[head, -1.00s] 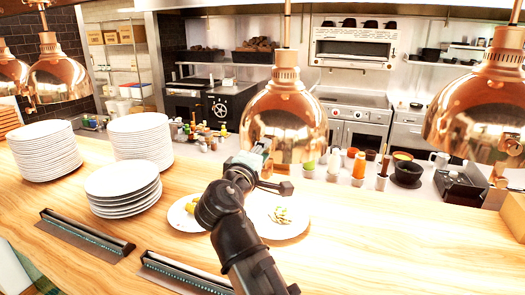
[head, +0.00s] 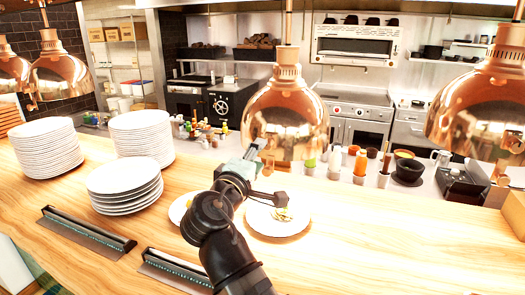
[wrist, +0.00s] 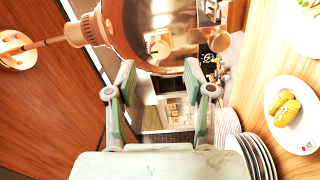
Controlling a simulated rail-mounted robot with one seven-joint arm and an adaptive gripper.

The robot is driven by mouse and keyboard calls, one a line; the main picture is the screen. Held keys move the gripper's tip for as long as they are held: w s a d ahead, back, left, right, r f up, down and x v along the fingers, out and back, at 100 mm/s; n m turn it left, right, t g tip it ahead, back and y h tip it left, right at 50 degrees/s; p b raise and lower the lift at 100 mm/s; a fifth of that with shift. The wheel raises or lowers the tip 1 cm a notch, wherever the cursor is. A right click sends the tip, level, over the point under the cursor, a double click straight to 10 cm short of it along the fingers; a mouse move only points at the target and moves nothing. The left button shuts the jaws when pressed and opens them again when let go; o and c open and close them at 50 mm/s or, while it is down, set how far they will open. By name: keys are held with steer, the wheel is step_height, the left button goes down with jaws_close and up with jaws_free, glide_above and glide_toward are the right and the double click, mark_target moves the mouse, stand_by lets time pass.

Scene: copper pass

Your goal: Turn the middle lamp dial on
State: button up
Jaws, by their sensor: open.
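The middle lamp (head: 285,120) is a copper dome hanging over the counter. In the wrist view its copper shade (wrist: 160,30) fills the top middle, beyond my fingers. In the head view I cannot make out the middle lamp's dial. My gripper (head: 256,150) is just below and left of the lamp's rim.
Another copper lamp (head: 480,110) hangs at right, with others at far left. Plate stacks (head: 125,185) stand on the wooden counter (head: 350,240) at left. A plate with food (head: 290,228) lies below my gripper. Bottles and bowls line the back edge.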

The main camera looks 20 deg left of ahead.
steer(key=s, duration=0.7)
steer(key=shift+s+a+f, duration=0.15)
steer(key=shift+s, duration=0.05)
